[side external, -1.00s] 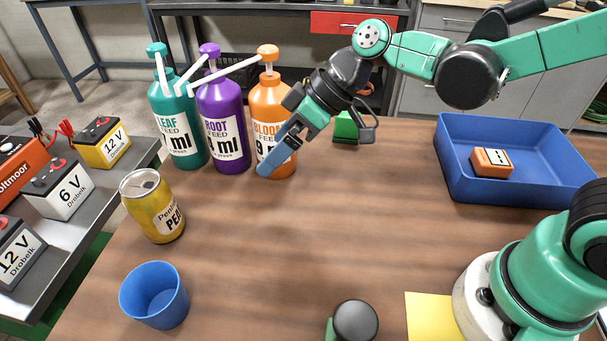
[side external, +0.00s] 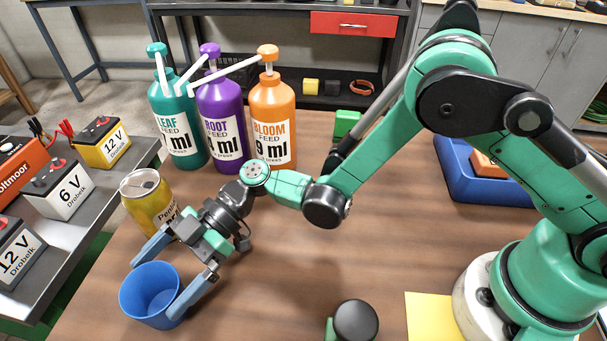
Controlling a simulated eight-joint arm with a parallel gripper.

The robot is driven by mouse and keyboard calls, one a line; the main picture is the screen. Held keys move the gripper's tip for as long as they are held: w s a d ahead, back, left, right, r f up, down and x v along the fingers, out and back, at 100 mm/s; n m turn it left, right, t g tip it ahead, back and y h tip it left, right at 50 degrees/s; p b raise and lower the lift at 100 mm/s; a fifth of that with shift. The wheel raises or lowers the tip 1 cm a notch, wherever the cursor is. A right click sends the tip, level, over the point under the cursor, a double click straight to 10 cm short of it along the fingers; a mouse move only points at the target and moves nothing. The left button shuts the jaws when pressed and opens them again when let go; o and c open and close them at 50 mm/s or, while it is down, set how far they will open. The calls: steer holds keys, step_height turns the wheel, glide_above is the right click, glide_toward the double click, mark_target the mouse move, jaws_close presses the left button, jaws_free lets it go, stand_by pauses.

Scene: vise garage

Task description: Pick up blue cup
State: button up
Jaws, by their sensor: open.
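The blue cup (side external: 140,303) stands upright on the wooden table at the lower left, its open mouth facing up. My gripper (side external: 166,275) is open over it. One blue finger shows behind the cup's far rim and the other lies at the cup's right side, overlapping it in the picture. Whether the fingers touch the cup, I cannot tell.
A yellow can (side external: 146,200) stands close behind my gripper, partly hidden by it. Teal (side external: 178,125), purple (side external: 222,120) and orange (side external: 273,115) pump bottles stand further back. A blue tray (side external: 462,180) is at right, a yellow sheet (side external: 430,318) at front. The middle of the table is clear.

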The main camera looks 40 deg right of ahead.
steer(key=shift+x, duration=1.15)
steer(key=c, duration=0.9)
steer(key=shift+r, duration=0.15)
